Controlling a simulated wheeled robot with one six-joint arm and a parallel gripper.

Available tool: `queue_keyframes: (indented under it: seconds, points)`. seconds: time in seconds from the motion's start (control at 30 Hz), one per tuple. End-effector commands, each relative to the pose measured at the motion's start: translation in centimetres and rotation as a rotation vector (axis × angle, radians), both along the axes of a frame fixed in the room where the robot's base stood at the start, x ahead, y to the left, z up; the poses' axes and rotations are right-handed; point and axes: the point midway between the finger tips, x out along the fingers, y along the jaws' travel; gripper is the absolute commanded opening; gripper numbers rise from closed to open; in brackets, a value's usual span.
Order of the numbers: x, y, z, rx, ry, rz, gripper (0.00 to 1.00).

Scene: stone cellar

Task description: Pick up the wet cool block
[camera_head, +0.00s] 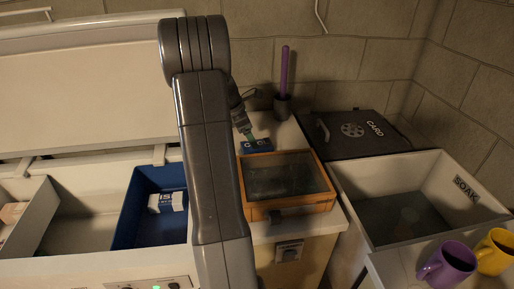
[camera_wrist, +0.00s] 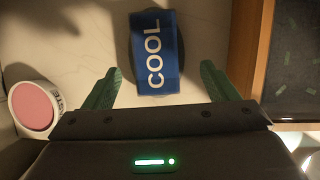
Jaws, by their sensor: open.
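A blue block (camera_wrist: 157,68) marked COOL lies on the pale worktop in the wrist view, with a dark patch around its edges that could be wetness or shadow. In the head view the blue block (camera_head: 258,146) is behind the orange-framed box, partly hidden by my arm. My gripper (camera_wrist: 160,78) is open, its green fingers apart on either side of the block's near end, touching nothing that I can see. In the head view my gripper (camera_head: 246,132) is just above the block. A white and blue block (camera_head: 168,202) lies in the blue bin (camera_head: 138,190).
The orange-framed box (camera_head: 322,178) with a dark lid is close on the right. A white tub with a pink top (camera_wrist: 36,108) stands left of my gripper. A purple-handled tool (camera_head: 285,75) stands behind. The SOAK basin (camera_head: 350,195) and mugs (camera_head: 447,262) are farther right.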

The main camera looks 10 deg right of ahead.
Motion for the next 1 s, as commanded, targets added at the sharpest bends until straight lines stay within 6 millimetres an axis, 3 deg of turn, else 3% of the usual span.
queue_keyframes:
  seconds: [0.4,0.67,0.93,1.0]
  points:
    - [0.8,-2.0,-4.5,0.000,0.001,-0.002,0.80]
    - [0.8,-2.1,-4.9,0.000,0.001,-0.001,0.80]
    - [0.8,-2.1,-4.8,0.000,0.000,0.000,0.31]
    - [0.8,-2.1,-4.8,0.000,0.000,-0.001,0.26]
